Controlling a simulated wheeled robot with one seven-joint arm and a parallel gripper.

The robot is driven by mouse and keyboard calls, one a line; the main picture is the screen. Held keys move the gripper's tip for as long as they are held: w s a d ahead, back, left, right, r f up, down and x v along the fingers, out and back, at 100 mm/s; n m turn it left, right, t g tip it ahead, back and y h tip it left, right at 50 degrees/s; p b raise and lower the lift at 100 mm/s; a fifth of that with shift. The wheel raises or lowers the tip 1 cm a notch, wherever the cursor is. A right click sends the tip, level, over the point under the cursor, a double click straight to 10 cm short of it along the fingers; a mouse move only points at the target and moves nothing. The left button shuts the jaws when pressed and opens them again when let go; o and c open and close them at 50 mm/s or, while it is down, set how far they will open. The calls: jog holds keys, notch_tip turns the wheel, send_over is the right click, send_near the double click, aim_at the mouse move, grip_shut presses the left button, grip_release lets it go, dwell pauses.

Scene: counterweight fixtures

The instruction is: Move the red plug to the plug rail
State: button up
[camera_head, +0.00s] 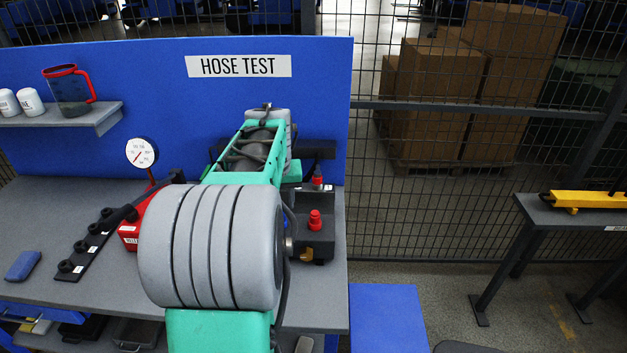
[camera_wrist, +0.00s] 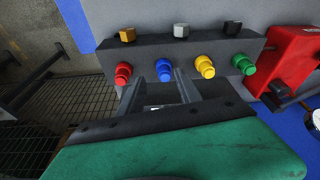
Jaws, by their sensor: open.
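In the wrist view, the red plug (camera_wrist: 123,72) is at the left of a row with a blue plug (camera_wrist: 164,71), a yellow plug (camera_wrist: 205,66) and a green plug (camera_wrist: 243,64). My gripper (camera_wrist: 160,78) is open and empty. Its fingers appear either side of the blue plug, with the red plug outside the left finger; I cannot tell the height gap. My arm hides the gripper in the head view. The plug rail, a black strip with several sockets (camera_head: 88,249), lies on the bench at left.
A red box (camera_head: 130,232) with a gauge (camera_head: 141,153) stands between rail and block. A second red-capped fitting (camera_head: 317,182) stands behind the block. A blue cloth (camera_head: 22,266) lies at left. A blue back panel (camera_head: 300,85) and shelf (camera_head: 70,116) rise behind the bench.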

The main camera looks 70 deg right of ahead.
jog(key=m, duration=0.2)
send_near(315, 214)
jog(key=b+x, duration=0.5)
jog(key=x, duration=0.5)
jog(key=shift+f, duration=0.15)
jog(key=shift+c, duration=0.2)
grip_shut()
dwell(0.7)
